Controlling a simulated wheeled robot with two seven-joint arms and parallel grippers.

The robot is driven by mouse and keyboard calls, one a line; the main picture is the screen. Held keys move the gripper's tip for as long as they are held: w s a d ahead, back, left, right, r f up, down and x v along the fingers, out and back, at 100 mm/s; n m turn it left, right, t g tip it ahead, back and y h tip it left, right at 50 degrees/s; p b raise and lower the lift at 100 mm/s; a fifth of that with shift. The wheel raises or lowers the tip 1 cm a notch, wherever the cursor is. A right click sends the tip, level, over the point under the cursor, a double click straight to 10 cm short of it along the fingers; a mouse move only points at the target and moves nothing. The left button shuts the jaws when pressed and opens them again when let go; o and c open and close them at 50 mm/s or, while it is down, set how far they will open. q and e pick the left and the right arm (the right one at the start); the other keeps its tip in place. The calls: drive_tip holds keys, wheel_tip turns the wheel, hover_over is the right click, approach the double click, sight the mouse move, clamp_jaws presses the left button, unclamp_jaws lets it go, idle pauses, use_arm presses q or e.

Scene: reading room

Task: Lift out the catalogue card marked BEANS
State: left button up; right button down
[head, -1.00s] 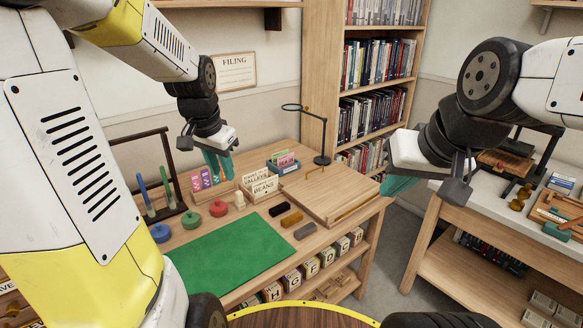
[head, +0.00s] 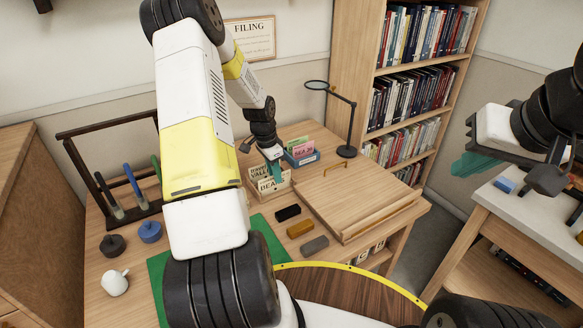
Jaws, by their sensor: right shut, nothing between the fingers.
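The catalogue card marked BEANS (head: 266,186) stands at the front of a small wooden card box (head: 286,188) on the desk. Only "BEA" of its lettering shows; my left gripper hides the rest. Another card, partly covered, stands behind it, its lettering starting "HAL" or similar. My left gripper (head: 275,172) points down with its teal fingers at the card's right upper part. I cannot tell whether the fingers are apart, or whether they touch the card. My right gripper (head: 473,164) is shut and empty, in the air at the right, far from the card.
A magnifier lamp (head: 347,151) stands behind a closed wooden lid (head: 345,200). Black, yellow and grey blocks (head: 314,245) lie in front. A dark rack (head: 120,180) stands left.

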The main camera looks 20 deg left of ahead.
sight(277, 186)
use_arm(q)
drive_tip(key=f, duration=0.4)
drive_tip(key=shift+w+d+f, duration=0.15)
drive_tip(key=shift+d+f, duration=0.05)
drive_tip(key=shift+c, duration=0.4)
clamp_jaws()
drive_tip(key=shift+r, duration=0.1)
